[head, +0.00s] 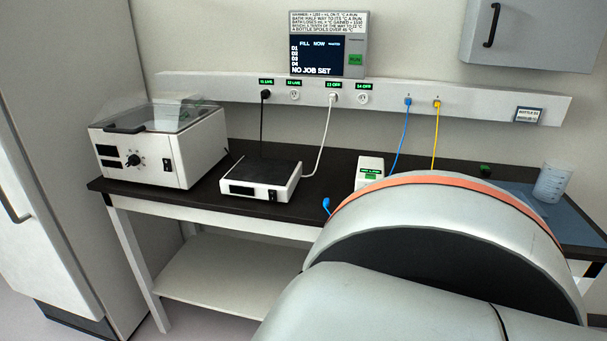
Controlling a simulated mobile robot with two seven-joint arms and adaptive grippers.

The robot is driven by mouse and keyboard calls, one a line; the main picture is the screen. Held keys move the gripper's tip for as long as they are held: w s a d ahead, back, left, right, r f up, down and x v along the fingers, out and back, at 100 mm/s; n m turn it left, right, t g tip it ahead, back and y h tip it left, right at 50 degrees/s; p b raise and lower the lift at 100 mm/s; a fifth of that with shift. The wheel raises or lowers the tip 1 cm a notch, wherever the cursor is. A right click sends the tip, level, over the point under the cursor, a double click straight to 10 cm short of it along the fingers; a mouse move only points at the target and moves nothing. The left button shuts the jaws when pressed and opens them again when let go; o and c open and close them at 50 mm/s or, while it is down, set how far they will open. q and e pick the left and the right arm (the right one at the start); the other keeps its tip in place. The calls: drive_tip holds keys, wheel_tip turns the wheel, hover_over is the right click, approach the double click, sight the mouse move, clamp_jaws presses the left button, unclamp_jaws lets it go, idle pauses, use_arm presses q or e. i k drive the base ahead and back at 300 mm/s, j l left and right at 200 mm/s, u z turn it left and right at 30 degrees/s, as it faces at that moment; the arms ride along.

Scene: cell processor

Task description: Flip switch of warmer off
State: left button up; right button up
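No label in view names the warmer. One candidate is a white box (185,160) with a clear lid, at the left of the bench; a dial (133,160) and a small dark switch (167,165) are on its front. The other is a low white unit with a black top (262,172), just right of it, with a dark display and a small dark switch (273,194) on its front. Both switches are too small to tell their position. Neither of my grippers is in view.
My own large grey arm part covers the lower right and hides part of the bench (320,160). A wall rail (210,87) has labelled sockets and cables. A small white box (369,168), a beaker (552,183) and a screen (318,57) also show. A cabinet hangs top right.

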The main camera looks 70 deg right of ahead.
sight(272, 195)
drive_tip(key=z, duration=1.85)
